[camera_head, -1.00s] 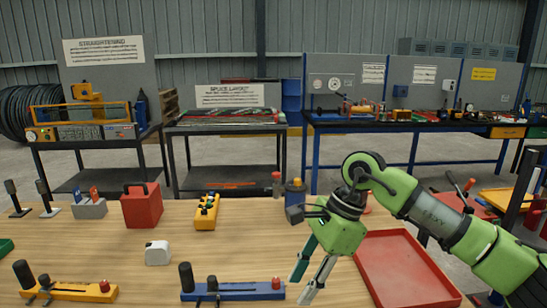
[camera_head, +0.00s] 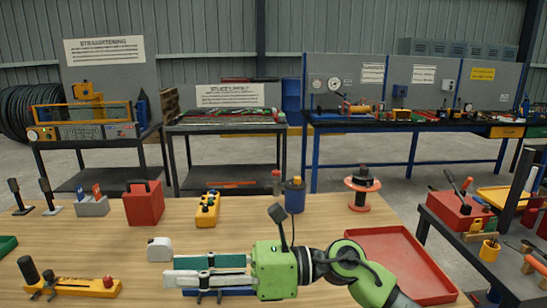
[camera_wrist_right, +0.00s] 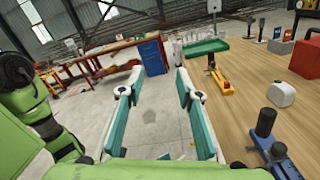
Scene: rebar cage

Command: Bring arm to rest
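My right arm comes in from the lower right of the head view and lies low over the wooden table (camera_head: 120,235). Its gripper (camera_head: 170,271) points left, with its two fingers apart and nothing between them. In the wrist view the gripper (camera_wrist_right: 160,73) is also open and empty, facing past the table's edge toward the grey floor. The gripper hides most of the blue fixture (camera_head: 238,290) in the head view. A white block (camera_head: 159,250) stands just beyond the fingertips. My left gripper does not show.
A red tray (camera_head: 385,237) lies at the table's right, partly behind my arm. A yellow fixture (camera_head: 70,287) is at front left. A red box (camera_head: 143,204), a yellow block (camera_head: 207,210) and an orange-flanged spool (camera_head: 362,190) stand farther back. The table's middle is clear.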

